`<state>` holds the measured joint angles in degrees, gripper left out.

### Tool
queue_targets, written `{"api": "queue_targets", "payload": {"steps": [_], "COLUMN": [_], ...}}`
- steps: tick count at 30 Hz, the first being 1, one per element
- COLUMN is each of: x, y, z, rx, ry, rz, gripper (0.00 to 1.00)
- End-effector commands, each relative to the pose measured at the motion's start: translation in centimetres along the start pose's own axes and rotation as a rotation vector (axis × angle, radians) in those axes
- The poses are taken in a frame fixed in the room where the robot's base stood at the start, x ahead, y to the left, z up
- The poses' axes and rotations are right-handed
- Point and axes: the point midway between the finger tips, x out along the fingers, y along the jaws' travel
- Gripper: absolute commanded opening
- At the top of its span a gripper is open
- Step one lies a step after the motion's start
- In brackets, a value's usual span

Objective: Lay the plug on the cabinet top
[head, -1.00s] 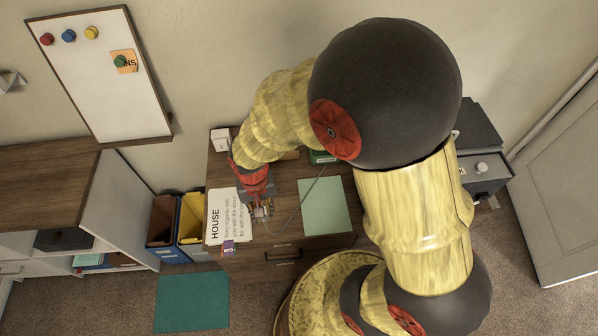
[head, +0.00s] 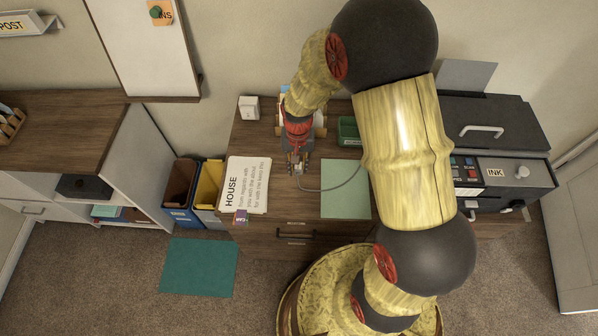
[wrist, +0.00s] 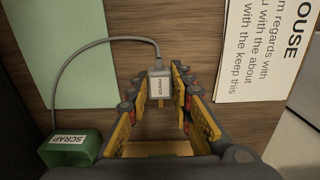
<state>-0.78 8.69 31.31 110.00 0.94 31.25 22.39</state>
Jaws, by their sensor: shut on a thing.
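My gripper (head: 298,167) is shut on a pale grey plug (wrist: 159,88) with a small printed label. The plug sits between the fingertips in the wrist view, and a grey cord runs from it to the left. In the head view the gripper is over the wooden desk, between the HOUSE paper and the green sheet. The plug is too small there to make out, and I cannot tell its height above the wood. A cabinet with a brown wooden top (head: 62,120) and white sides stands at the left, apart from the gripper.
The HOUSE paper (head: 247,187) and a pale green sheet (head: 345,190) lie on the desk (head: 290,220). A green SCRAP box (wrist: 75,148) is behind them. A dark printer (head: 490,125) stands at right. Blue and yellow bins (head: 208,180) fill the gap before the cabinet.

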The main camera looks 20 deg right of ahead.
Motion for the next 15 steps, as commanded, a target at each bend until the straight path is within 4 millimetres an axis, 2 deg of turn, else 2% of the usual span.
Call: {"api": "queue_targets", "payload": {"steps": [7,12,15], "x": [1.4,4.0,4.7], "y": [0.2,0.2,0.2], "z": [-1.1,-1.4,-1.4], "rx": [0.001,0.000,0.000], "ry": [0.001,0.000,0.000], "rz": [0.000,0.000,0.000], "gripper": [0.00,0.00,0.00]}}
